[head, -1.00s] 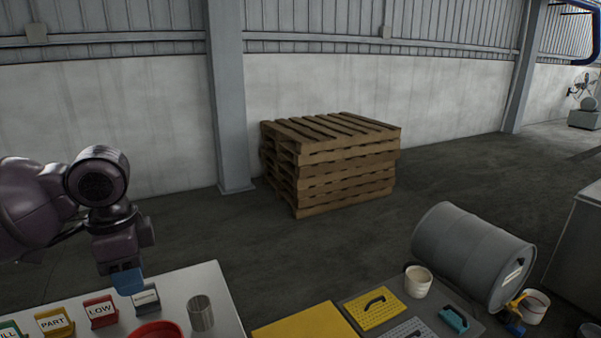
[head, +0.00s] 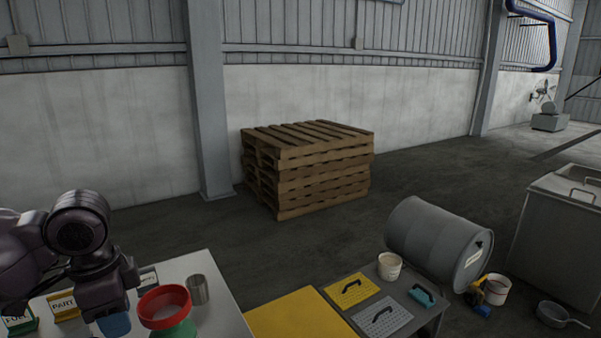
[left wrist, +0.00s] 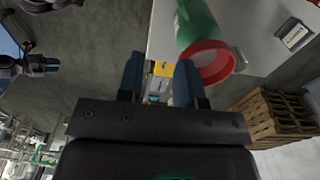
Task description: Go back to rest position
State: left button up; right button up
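My left gripper (head: 114,324) shows at the lower left of the head view, over the near part of the white table (head: 225,312). In the left wrist view (left wrist: 160,85) its two blue fingers stand apart with nothing between them, so it is open and empty. A green vessel with a wide red rim (head: 165,306) stands on the table to the right of the gripper, apart from it. It also shows beyond the fingers in the left wrist view (left wrist: 203,42). My right gripper cannot be made out in either view.
Label stands, one reading PART (head: 64,305), line the table at left, partly hidden by my arm. A metal cup (head: 197,289) stands behind the red rim. A grey drum (head: 436,243), a white bucket (head: 389,265) and stacked pallets (head: 307,172) are farther off. Open floor lies between.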

pick_arm(q)
jog(key=s+d+f+n+t+h, duration=0.1)
jog(key=s+d+f+n, duration=0.2)
jog(key=f, duration=0.6)
jog(key=s+d+f+t+h, duration=0.1)
jog(key=s+d+f, duration=0.3)
jog(key=s+f, duration=0.3)
jog(key=s+a+f+n+y, duration=0.2)
jog(key=s+a+f+n, duration=0.15)
jog(key=s, duration=0.35)
jog(key=s+a+f+n+y, duration=0.1)
jog(key=s+a+f+n, duration=0.2)
jog(key=s+f+n, duration=0.3)
jog(key=w+f+m+t, duration=0.1)
jog(key=w+f+t, duration=0.6)
jog(key=t, duration=0.2)
jog(key=shift+f+m, duration=0.35)
jog(key=shift+f, duration=0.05)
